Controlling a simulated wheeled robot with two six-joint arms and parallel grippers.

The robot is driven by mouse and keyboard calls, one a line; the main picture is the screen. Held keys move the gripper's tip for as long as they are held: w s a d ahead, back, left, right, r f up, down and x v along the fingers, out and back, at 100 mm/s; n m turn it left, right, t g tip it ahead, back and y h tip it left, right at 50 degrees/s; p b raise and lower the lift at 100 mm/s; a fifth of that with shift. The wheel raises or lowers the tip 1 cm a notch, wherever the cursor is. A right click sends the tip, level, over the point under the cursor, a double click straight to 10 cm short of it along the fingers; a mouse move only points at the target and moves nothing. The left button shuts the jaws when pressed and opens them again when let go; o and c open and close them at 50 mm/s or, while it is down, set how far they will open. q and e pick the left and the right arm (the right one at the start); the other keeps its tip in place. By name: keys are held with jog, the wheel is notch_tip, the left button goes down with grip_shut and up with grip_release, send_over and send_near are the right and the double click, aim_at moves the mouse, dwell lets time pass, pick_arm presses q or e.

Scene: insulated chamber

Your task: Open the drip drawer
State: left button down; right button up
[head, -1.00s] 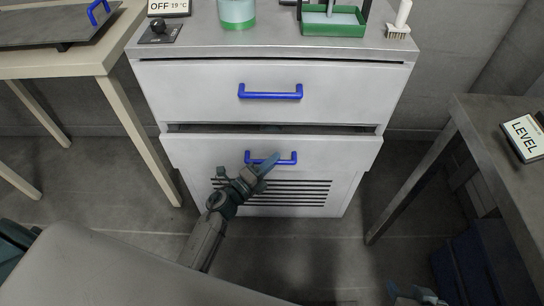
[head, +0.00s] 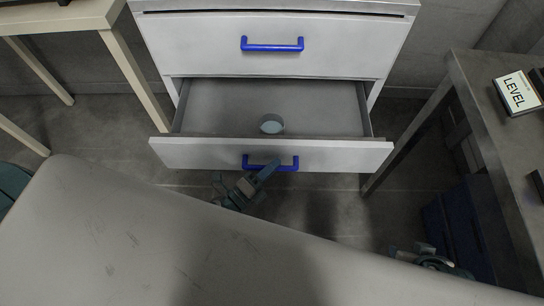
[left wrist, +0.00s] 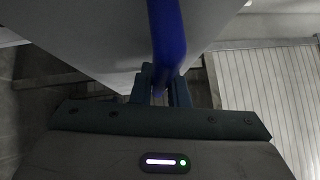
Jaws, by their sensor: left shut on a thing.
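The drip drawer (head: 215,152) is the lower drawer of the white cabinet. It is pulled well out, and its grey inside shows with a small round light-blue and grey item (head: 271,124) on its floor. My left gripper (head: 266,170) is shut on the drawer's blue handle (head: 287,164), near the handle's middle. In the left wrist view the blue handle (left wrist: 167,40) runs down between the fingers (left wrist: 160,85). My right gripper (head: 428,258) is low at the right, partly cut off by my own body, and its fingers are not clear.
The upper drawer (head: 180,50), with its own blue handle (head: 272,45), is shut above. A pale table (head: 75,17) stands at the left.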

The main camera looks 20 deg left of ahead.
pick_arm(q)
jog(key=shift+s, duration=0.1)
jog(key=c, duration=1.4)
grip_release()
jog(key=b+v, duration=0.1)
jog(key=v, duration=0.9)
jog(key=shift+s+a+b, duration=0.2)
jog(key=shift+s+b, duration=0.15)
pick_arm(e)
jog(key=shift+w+a+f+t+y, duration=0.4)
jog(key=shift+w+a+f+t, duration=0.2)
jog(key=shift+a+f+t, duration=0.15)
